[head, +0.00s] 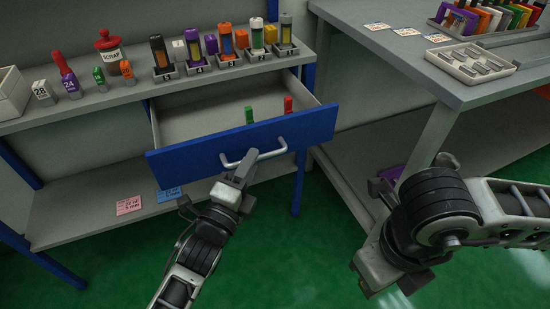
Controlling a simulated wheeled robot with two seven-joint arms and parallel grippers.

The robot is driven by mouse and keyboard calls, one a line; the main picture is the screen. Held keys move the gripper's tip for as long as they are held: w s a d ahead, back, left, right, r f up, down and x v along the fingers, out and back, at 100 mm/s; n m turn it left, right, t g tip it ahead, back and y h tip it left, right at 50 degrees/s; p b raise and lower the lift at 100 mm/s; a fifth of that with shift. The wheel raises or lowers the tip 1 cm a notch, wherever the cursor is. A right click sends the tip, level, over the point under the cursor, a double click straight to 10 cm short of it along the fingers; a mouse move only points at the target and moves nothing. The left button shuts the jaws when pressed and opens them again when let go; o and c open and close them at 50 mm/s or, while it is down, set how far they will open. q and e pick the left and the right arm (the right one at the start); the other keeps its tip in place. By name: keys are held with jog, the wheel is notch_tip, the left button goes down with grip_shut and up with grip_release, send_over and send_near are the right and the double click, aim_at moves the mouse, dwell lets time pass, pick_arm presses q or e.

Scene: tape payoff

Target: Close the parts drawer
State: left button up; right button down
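The parts drawer (200,159) has a blue front and is pulled well out from under the grey bench. A green part (249,115) and a red part (288,105) stand inside it. A silver bar handle (253,156) is on its front. My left gripper (243,170) is right at the handle, its fingers by the bar's left part. Whether it grips the bar or only touches it, I cannot tell. My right gripper (370,235) is low at the right, well away from the drawer, and its finger gap is not clear.
The bench top (110,97) above the drawer holds a red scrap jar (109,50), numbered blocks and several coloured parts in holders. A second table (400,62) with a white tray (470,64) stands at the right. A lower shelf (85,208) with pink and blue cards lies below the drawer.

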pick_arm(q)
jog(key=shift+x, duration=1.1)
pick_arm(e)
jog(key=shift+f, duration=0.1)
